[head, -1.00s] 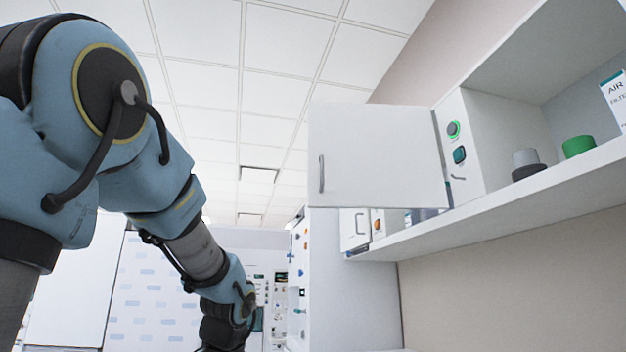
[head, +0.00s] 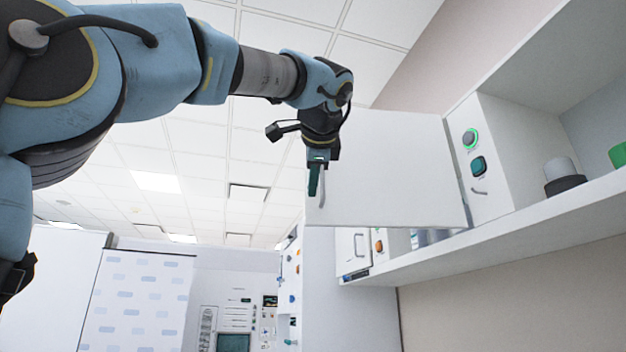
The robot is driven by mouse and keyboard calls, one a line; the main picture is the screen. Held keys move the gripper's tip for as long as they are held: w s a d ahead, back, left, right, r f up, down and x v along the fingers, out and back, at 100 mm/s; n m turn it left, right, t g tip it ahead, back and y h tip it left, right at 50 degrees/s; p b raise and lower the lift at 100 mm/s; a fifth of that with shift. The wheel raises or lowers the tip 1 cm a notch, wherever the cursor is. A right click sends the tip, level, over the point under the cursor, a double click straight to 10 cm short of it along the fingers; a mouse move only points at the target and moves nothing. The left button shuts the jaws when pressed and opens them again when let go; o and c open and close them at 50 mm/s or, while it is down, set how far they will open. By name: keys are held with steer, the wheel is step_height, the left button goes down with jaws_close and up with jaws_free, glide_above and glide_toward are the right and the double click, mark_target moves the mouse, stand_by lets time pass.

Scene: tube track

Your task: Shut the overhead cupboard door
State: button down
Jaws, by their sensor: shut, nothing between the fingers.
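The overhead cupboard door (head: 395,170) is a flat white panel. It stands open, swung out from the white cupboard (head: 510,160) on the right. Its handle (head: 322,187) is a short grey bar near the free left edge. My gripper (head: 316,190) has teal fingers, points down and is shut and empty. It is right beside the handle at the door's left edge; I cannot tell whether it touches the door. My wrist hides the door's upper left corner. The cupboard opening behind the door is mostly hidden.
A long white shelf (head: 500,235) runs to the right. A grey and black cylinder (head: 563,176) and a green one (head: 618,155) stand on it. The cupboard side has a green-ringed button (head: 470,138). A tall white unit (head: 345,300) stands below the door. Open room lies to the left.

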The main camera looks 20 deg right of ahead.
mark_target(308, 218)
steer(key=p+x, duration=0.1)
steer(key=x, duration=0.2)
steer(key=p+x, duration=0.1)
steer(key=x, duration=0.2)
steer(key=r+p+x, duration=0.1)
steer(key=x, duration=0.3)
steer(key=shift+w, duration=0.1)
